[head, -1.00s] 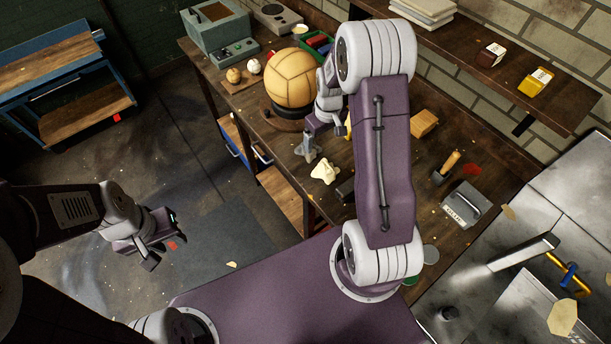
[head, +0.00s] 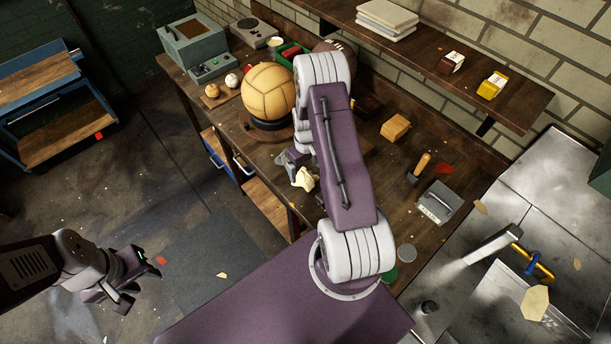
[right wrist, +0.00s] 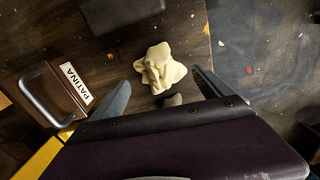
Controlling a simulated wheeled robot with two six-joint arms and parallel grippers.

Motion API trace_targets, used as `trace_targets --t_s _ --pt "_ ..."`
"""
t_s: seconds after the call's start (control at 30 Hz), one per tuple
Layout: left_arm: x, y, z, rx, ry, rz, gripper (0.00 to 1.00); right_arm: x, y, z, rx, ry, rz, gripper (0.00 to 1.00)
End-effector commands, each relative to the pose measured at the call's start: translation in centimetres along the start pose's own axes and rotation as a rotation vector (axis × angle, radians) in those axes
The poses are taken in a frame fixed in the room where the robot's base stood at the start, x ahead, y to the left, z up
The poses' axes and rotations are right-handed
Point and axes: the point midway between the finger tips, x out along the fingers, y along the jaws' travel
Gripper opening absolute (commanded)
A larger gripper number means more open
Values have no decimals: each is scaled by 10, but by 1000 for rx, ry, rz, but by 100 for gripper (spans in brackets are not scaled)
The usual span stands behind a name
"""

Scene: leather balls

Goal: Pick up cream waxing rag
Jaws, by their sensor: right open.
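The cream waxing rag (head: 305,180) lies crumpled on the wooden bench near its front edge. In the right wrist view the rag (right wrist: 160,68) lies just beyond the fingertips, roughly centred between them. My right gripper (head: 292,163) is beside the rag and partly hidden by its arm. In the right wrist view the right gripper (right wrist: 163,86) is open and empty, with its fingers spread wider than the rag. My left gripper (head: 128,285) hangs over the floor at the left, far from the rag; its jaw gap is unclear.
A large tan leather ball (head: 268,91) rests on a stand behind the rag. A brown case labelled PATINA (right wrist: 68,88) and a dark block (right wrist: 118,12) lie near the rag. A wooden block (head: 395,127) and a grey labelled case (head: 437,202) stand farther right.

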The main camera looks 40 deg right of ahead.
Motion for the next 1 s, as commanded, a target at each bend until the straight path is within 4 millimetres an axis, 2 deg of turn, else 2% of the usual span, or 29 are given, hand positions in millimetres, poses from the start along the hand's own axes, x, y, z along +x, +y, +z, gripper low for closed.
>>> trace_targets --t_s 0.13,0.3,0.57,0.8,1.0 --pt "-15 0 -2 0 0 0 36 20 2 -2 0 -5 -2 89" --pt "-20 0 -2 0 0 0 36 45 2 -4 0 -3 -1 89" --pt "-19 0 -2 0 0 0 36 50 2 -4 0 -1 0 89" --pt "-19 0 -2 0 0 0 36 49 2 -4 0 -1 0 23" --pt "-19 0 -2 0 0 0 36 49 3 -4 0 -1 0 23"
